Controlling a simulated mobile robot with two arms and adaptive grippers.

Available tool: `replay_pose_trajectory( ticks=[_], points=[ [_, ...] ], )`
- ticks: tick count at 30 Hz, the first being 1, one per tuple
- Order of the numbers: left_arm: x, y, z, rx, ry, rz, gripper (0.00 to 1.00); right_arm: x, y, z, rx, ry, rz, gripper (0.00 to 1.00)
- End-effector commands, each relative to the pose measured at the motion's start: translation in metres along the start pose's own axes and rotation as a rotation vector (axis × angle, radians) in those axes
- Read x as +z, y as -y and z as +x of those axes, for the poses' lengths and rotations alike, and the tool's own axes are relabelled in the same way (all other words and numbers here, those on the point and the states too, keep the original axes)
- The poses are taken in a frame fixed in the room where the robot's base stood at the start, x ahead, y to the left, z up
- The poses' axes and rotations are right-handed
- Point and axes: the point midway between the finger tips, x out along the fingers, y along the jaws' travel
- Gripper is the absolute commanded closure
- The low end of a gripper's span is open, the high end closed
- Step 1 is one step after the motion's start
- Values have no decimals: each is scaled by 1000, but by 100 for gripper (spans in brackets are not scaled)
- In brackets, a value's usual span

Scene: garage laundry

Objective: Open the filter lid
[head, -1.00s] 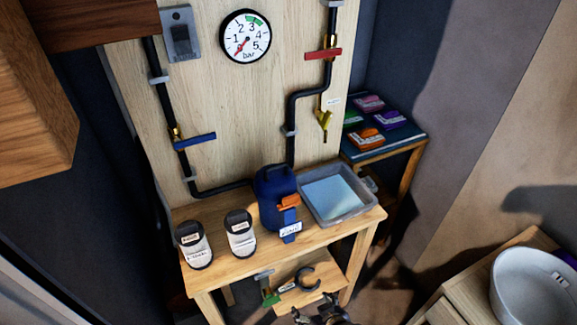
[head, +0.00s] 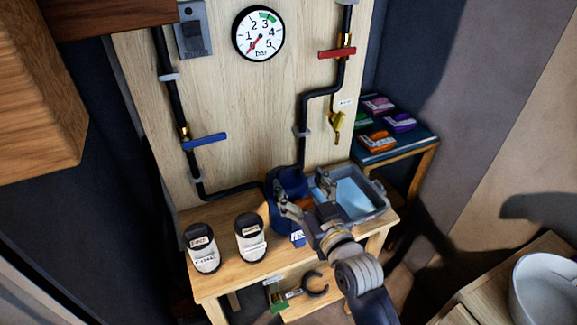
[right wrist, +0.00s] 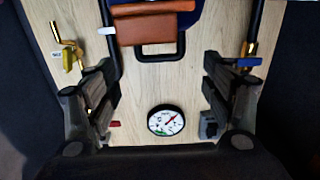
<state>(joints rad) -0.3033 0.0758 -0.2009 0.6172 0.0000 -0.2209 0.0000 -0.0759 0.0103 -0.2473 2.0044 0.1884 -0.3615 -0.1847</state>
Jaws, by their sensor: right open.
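The blue filter housing (head: 276,217) stands on the wooden bench, partly hidden behind my right gripper (head: 306,192). Its lid (head: 289,176) is on top and looks closed. My left gripper is not in view.
A grey tray of light-blue liquid (head: 362,196) stands just right of the housing. Two labelled canisters (head: 201,248) (head: 251,238) stand left. Blue (head: 205,141), red (head: 337,53) and yellow (head: 336,122) valve handles and a gauge (head: 258,34) are on the panel behind.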

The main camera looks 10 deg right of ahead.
Motion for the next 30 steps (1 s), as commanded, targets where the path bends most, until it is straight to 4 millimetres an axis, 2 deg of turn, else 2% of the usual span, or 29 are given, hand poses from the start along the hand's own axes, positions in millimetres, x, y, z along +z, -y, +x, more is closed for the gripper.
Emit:
replay_pose_trajectory(
  ticks=[3, 10, 15, 24, 30],
  points=[
    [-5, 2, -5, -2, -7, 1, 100, -2, 0, 24, -1, 0, 0, 25],
    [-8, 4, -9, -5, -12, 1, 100, -1, 0, 56, -1, 1, 1, 25],
    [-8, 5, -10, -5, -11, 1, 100, 0, 0, 66, -1, 2, 0, 25],
    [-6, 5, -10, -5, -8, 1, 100, 1, 0, 68, 0, 2, 0, 25],
    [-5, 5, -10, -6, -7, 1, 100, 1, 0, 68, 0, 2, 0, 70]
  ],
)
